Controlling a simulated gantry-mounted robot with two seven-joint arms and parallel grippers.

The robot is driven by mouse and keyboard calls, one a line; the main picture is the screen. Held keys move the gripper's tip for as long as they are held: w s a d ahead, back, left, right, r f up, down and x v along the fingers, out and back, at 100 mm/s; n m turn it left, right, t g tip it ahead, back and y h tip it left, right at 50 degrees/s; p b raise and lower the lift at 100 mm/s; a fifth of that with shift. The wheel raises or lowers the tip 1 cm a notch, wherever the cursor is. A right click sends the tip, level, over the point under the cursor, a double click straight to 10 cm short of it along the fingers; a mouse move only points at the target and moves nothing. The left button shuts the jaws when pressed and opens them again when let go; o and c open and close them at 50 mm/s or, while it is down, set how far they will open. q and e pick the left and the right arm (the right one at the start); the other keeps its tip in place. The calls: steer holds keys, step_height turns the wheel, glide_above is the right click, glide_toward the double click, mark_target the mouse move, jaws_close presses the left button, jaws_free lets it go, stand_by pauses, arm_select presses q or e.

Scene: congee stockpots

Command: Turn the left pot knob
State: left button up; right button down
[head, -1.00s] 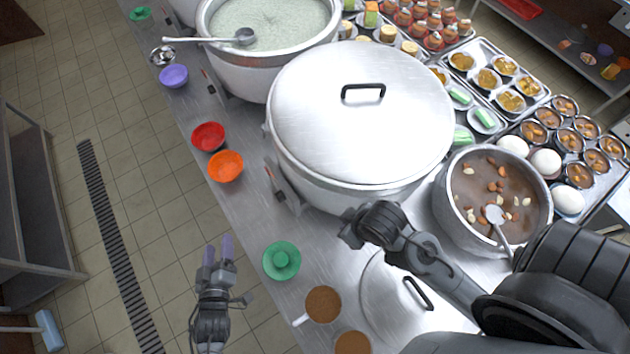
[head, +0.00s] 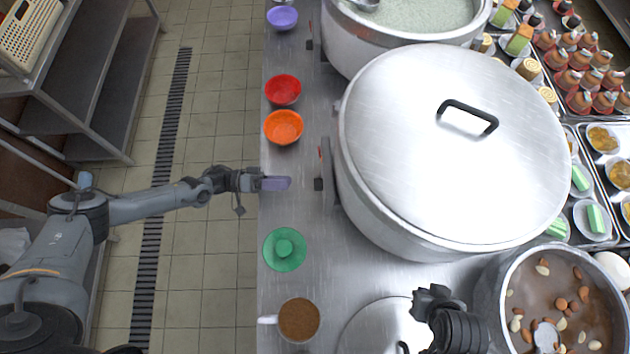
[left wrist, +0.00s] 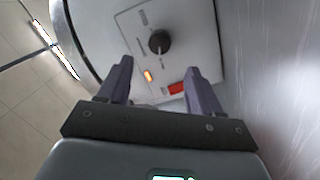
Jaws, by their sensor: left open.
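A large silver pot (head: 400,220) with a flat lid and black handle stands on the steel counter. Its control panel (head: 328,172) faces left and shows almost edge-on in the head view. In the left wrist view a round black knob (left wrist: 160,41) sits on the pale panel (left wrist: 130,30), above an orange light and a red switch. My left gripper (head: 283,184) is at the counter's left edge, pointing right at the panel. Its fingers (left wrist: 160,80) are open and empty, apart from the knob. My right gripper (head: 428,298) is below the lidded pot; its fingers are unclear.
A second large pot (head: 360,45) of pale congee stands behind. Red (head: 283,90) and orange (head: 284,127) bowls, a green lid-like item (head: 285,249) and a brown-filled mug (head: 299,319) line the left edge. A pot of brown soup (head: 490,290) is lower right.

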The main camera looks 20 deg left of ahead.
mark_target(318, 185)
arm_select(q)
steer(key=p+x, duration=0.1)
steer(key=x, duration=0.7)
steer(key=shift+d, duration=0.25)
steer(key=shift+w, duration=0.1)
steer(key=shift+c, duration=0.4)
steer(key=c, duration=1)
